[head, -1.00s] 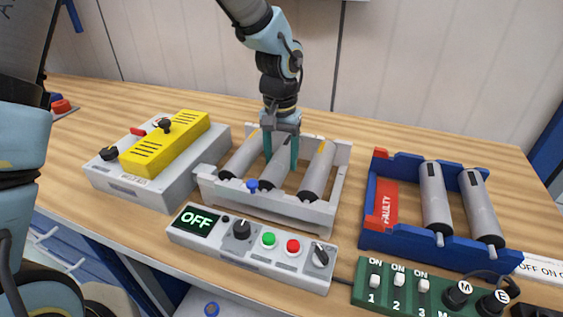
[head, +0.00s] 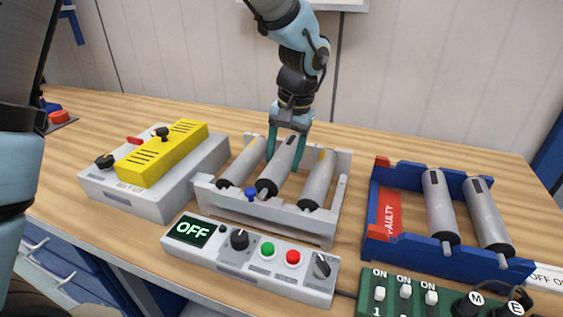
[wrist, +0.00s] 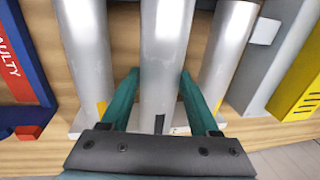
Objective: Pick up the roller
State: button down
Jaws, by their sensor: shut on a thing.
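My gripper (head: 283,150) has its teal fingers on both sides of the middle grey roller (head: 279,168) and is shut on it. In the wrist view the roller (wrist: 165,60) runs between the two fingers. A left roller (head: 243,162) and a right roller (head: 318,181) lie in the same rack, one on each side of the held one.
A blue rack (head: 440,254) marked FAULTY holds two rollers at the right. A control box (head: 250,258) reading OFF stands in front of the white rack. A grey box with a yellow cover (head: 162,153) is at the left. A green switch panel (head: 420,295) is at front right.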

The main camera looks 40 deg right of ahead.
aim_at(287, 155)
jog(key=shift+s+d+f+t+y+b, duration=0.15)
jog(key=shift+s+t+y+b, duration=0.15)
jog(key=shift+t+b, duration=0.25)
jog(key=shift+t, duration=0.25)
jog(key=b+v, duration=0.1)
jog(key=v, duration=0.5)
jog(key=shift+d+r, duration=0.15)
jog(key=shift+r, duration=0.1)
jog(key=s+d+r+g+h+b, duration=0.1)
jog(key=s+d+b, duration=0.1)
jog(key=s+d, duration=0.3)
jog(key=s+d+r+g+b, duration=0.1)
jog(key=s+d, duration=0.5)
jog(key=s, duration=0.6)
jog(key=shift+s+g+h+b, duration=0.35)
jog(key=shift+g+b, duration=0.25)
jog(key=shift+b, duration=0.6)
jog(key=shift+w+d, duration=0.1)
jog(key=shift+w, duration=0.05)
